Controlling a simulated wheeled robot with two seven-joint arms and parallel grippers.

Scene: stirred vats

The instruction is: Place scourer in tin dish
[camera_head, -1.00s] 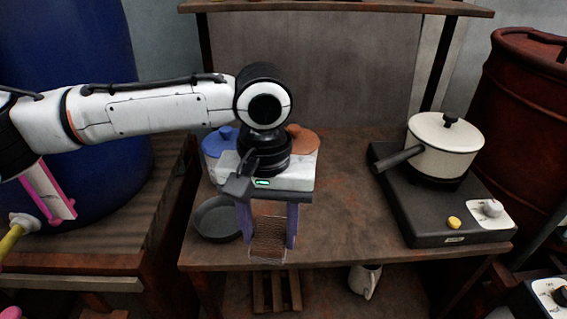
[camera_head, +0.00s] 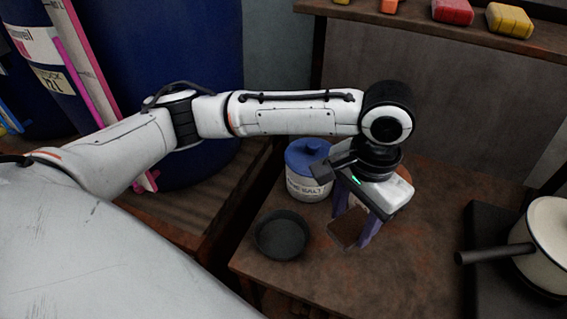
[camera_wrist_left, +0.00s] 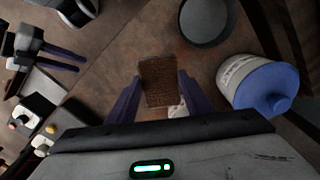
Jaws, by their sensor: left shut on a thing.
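The brown scourer (camera_head: 347,228) is between the two purple fingers of my left gripper (camera_head: 356,230), to the right of the tin dish. In the left wrist view the scourer (camera_wrist_left: 160,82) is between the fingertips, and the gripper is shut on it. I cannot tell how far it is above the table. The tin dish (camera_head: 283,235) is a round, dark grey pan on the table near its left front edge; it shows at the top of the left wrist view (camera_wrist_left: 206,22) and looks empty. My right gripper (camera_wrist_left: 62,60) shows at the left wrist view's left edge, fingers apart.
A white jar with a blue lid (camera_head: 309,170) stands behind the dish, close to my left gripper. A cream pot (camera_head: 543,245) with a dark handle is at the right. A shelf (camera_head: 440,30) with coloured blocks is at the back.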

